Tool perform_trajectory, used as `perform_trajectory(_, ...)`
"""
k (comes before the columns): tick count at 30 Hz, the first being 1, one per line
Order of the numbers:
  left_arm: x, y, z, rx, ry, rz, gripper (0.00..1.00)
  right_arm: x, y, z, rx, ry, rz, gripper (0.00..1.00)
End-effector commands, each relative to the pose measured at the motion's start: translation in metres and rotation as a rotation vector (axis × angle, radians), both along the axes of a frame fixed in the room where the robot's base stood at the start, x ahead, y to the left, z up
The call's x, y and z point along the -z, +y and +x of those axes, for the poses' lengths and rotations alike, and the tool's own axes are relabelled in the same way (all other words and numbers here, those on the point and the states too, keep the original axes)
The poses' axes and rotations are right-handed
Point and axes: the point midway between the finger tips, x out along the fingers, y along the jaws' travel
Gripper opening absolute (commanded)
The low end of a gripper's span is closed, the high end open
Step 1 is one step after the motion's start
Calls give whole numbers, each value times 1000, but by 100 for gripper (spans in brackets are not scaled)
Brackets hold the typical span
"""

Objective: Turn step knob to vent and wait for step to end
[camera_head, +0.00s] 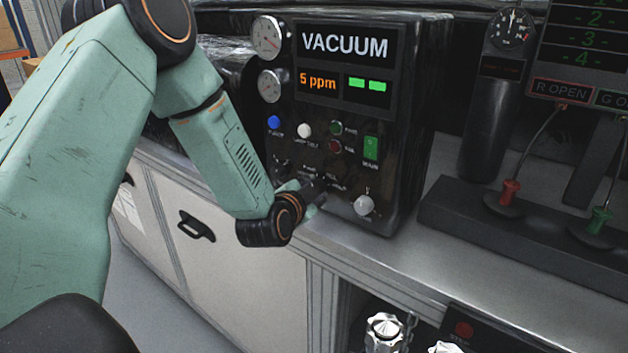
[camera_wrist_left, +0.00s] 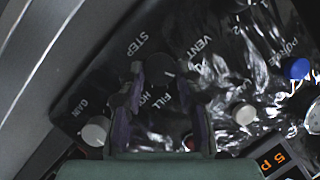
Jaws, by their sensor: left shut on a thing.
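The black vacuum unit (camera_head: 408,120) stands on the bench with its control panel facing me. In the left wrist view the panel appears rotated. The dark step knob (camera_wrist_left: 160,69) sits among the STEP, VENT, FILL and HOLD labels. My left gripper (camera_head: 316,190) is at the lower part of the panel and hides the knob in the head view. In the left wrist view its fingers (camera_wrist_left: 162,76) are shut on the step knob from both sides. I cannot tell which label the knob points to. My right gripper is in neither view.
The display (camera_head: 318,82) reads 5 ppm beside two lit green bars (camera_head: 367,84). A light gain knob (camera_head: 363,205) is just right of my gripper. Red (camera_head: 510,190) and green (camera_head: 601,216) levers stand at the right. The bench front edge runs below the unit.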

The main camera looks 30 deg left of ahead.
Motion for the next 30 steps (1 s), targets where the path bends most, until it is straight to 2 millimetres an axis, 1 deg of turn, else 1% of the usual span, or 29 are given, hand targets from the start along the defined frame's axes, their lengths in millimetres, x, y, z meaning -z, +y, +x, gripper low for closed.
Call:
perform_trajectory(1,-5,3,1,-7,0,-48,2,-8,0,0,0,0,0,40)
perform_trajectory(3,-5,3,1,-6,5,-113,2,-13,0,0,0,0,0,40)
perform_trajectory(12,-4,6,1,-5,26,-391,2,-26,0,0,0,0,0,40)
perform_trajectory(21,-2,7,1,-2,44,-613,2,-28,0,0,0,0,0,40)
perform_trajectory(30,-2,7,1,-2,57,-736,2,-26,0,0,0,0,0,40)
